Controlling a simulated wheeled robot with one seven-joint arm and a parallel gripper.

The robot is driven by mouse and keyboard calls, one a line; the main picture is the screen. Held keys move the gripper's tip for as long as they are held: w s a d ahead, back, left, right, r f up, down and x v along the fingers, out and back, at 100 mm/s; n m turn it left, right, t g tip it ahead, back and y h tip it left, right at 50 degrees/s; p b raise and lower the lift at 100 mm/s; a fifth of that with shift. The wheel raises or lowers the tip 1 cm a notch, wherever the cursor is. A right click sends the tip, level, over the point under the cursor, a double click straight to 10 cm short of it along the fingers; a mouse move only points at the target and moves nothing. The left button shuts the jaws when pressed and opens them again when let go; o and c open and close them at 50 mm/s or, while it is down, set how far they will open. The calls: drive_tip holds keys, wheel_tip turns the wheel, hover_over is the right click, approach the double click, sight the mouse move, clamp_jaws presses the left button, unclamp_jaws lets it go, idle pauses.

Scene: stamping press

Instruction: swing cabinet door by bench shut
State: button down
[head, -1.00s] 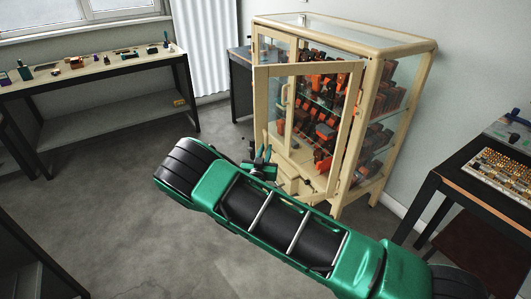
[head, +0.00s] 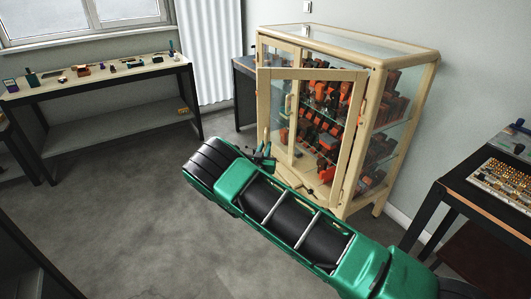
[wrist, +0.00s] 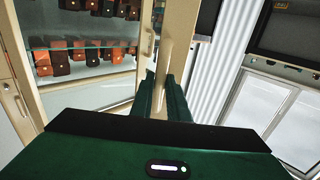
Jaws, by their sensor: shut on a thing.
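The cream cabinet (head: 405,57) has glass panes and stands by the back wall. Its cream-framed glass door (head: 354,130) stands partly open at the front, hinged on the right, its free edge at the left. My gripper (head: 265,152) is at the lower part of that free edge. In the wrist view the green fingers (wrist: 163,97) are shut on the door's cream edge post (wrist: 178,45). The exact contact is partly hidden by the gripper body.
Orange and dark items (head: 325,95) fill the cabinet's shelves. A long bench (head: 100,78) with small tools stands at the left. A dark table (head: 462,190) with a keyboard-like panel is at the right. Grey floor (head: 130,225) is clear at the left front.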

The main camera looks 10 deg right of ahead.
drive_tip(key=shift+w, duration=0.3)
drive_tip(key=a+x, duration=0.1)
drive_tip(key=x, duration=0.8)
drive_tip(key=shift+w+d, duration=0.15)
drive_tip(key=shift+w, duration=0.3)
drive_tip(key=shift+f, duration=0.15)
drive_tip(key=d+x, duration=0.1)
drive_tip(key=x, duration=0.8)
drive_tip(key=shift+d, duration=0.25)
drive_tip(key=shift+f, duration=0.1)
drive_tip(key=c, duration=1.7)
unclamp_jaws()
drive_tip(key=shift+o, duration=0.4)
drive_tip(key=shift+w, duration=0.1)
